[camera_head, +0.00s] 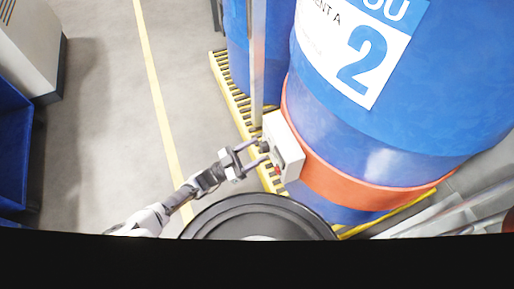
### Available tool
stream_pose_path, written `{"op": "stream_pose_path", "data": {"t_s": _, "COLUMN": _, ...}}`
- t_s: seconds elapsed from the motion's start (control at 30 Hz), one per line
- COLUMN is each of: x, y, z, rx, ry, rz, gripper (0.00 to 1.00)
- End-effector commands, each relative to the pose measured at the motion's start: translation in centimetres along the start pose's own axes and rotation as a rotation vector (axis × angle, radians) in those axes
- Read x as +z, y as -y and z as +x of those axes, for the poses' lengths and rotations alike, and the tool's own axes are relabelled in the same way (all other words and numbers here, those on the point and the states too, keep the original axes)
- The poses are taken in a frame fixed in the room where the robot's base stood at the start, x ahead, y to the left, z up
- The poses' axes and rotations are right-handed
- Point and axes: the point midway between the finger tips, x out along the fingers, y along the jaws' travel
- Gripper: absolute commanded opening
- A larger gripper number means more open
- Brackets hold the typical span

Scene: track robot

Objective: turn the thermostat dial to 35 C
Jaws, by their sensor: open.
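The thermostat box (284,142) is a pale, small unit on the orange band around a large blue drum. A dark dial (264,146) shows on its left-facing side, seen nearly edge-on, so its setting cannot be read. A small red part (277,169) sits lower on the same face. My gripper (261,152) is open. Its two fingers point right toward the box, with the fingertips close to the dial. I cannot tell whether they touch it or are around it.
The blue drum (450,70) with the orange band (345,182) fills the right, labelled 2. A metal post (258,60) stands left of the box. A yellow slatted platform edge (228,82) lies below. Blue bin (12,145) and grey cabinet (28,45) stand left. Floor between is clear.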

Motion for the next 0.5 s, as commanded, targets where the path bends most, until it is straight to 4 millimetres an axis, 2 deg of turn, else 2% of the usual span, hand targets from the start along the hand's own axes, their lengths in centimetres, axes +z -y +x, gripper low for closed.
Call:
{"op": "stream_pose_path", "data": {"t_s": 0.13, "x": -0.01, "y": -0.02, "z": 1.10, "rx": 0.000, "ry": 0.000, "rz": 0.000, "gripper": 0.54}}
{"op": "stream_pose_path", "data": {"t_s": 0.43, "x": 0.02, "y": -0.01, "z": 1.28, "rx": -0.001, "ry": 0.000, "rz": 0.000, "gripper": 0.54}}
{"op": "stream_pose_path", "data": {"t_s": 0.5, "x": 0.02, "y": -0.01, "z": 1.28, "rx": 0.000, "ry": 0.000, "rz": 0.000, "gripper": 0.47}}
